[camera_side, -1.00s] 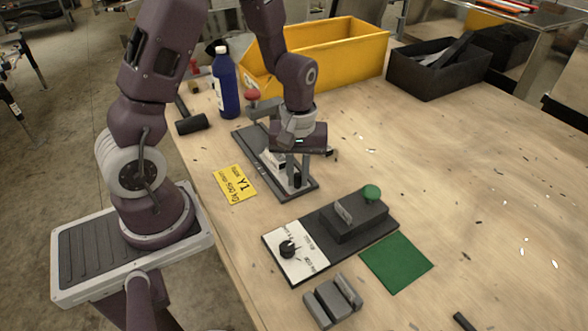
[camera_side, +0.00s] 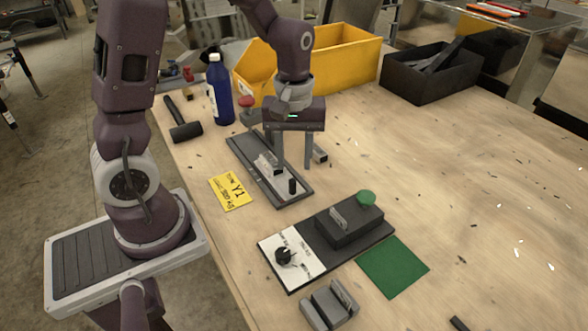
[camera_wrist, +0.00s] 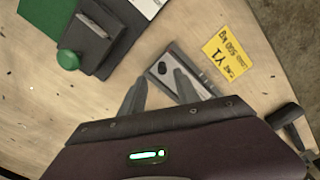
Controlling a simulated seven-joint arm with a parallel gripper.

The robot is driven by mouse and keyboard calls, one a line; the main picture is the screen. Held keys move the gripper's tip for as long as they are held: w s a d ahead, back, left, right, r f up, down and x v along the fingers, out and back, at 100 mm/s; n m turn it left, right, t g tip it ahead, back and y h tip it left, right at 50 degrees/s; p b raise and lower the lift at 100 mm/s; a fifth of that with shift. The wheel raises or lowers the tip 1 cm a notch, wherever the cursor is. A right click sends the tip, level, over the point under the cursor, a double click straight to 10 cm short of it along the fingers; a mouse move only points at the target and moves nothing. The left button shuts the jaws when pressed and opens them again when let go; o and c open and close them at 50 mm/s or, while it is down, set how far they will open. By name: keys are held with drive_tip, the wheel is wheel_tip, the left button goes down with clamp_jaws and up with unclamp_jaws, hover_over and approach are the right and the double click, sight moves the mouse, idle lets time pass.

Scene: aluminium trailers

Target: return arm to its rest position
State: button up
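My gripper (camera_side: 292,165) hangs fingers-down above the table, just behind and above the dark fixture plate (camera_side: 301,193). Its two fingers are apart with nothing held between them. In the wrist view my gripper (camera_wrist: 158,84) also shows spread fingers, with part of the fixture plate (camera_wrist: 157,69) beyond them. The plate carries a light metal piece and a short black post (camera_side: 292,186). A small grey block (camera_side: 320,154) lies beside the right finger.
A yellow bin (camera_side: 335,66), black bin (camera_side: 420,93), blue bottle (camera_side: 221,88) and hammer (camera_side: 186,131) are at the back. The green-knobbed fixture (camera_side: 378,233), green mat (camera_side: 394,266), grey block (camera_side: 318,311) and yellow Y1 label (camera_side: 231,192) are nearer. The right side is mostly clear.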

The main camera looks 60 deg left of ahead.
drive_tip(key=shift+r, duration=0.1)
drive_tip(key=s+d+r+m+t, duration=0.2)
drive_tip(key=s+r+m, duration=0.3)
drive_tip(key=s+r, duration=0.2)
drive_tip(key=s+d+r+m+t, duration=0.3)
drive_tip(key=s+r+m, duration=0.3)
drive_tip(key=s+r, duration=0.1)
drive_tip(key=shift+s+d+r+t, duration=0.2)
drive_tip(key=shift+d+r+t, duration=0.1)
drive_tip(key=shift+r, duration=0.15)
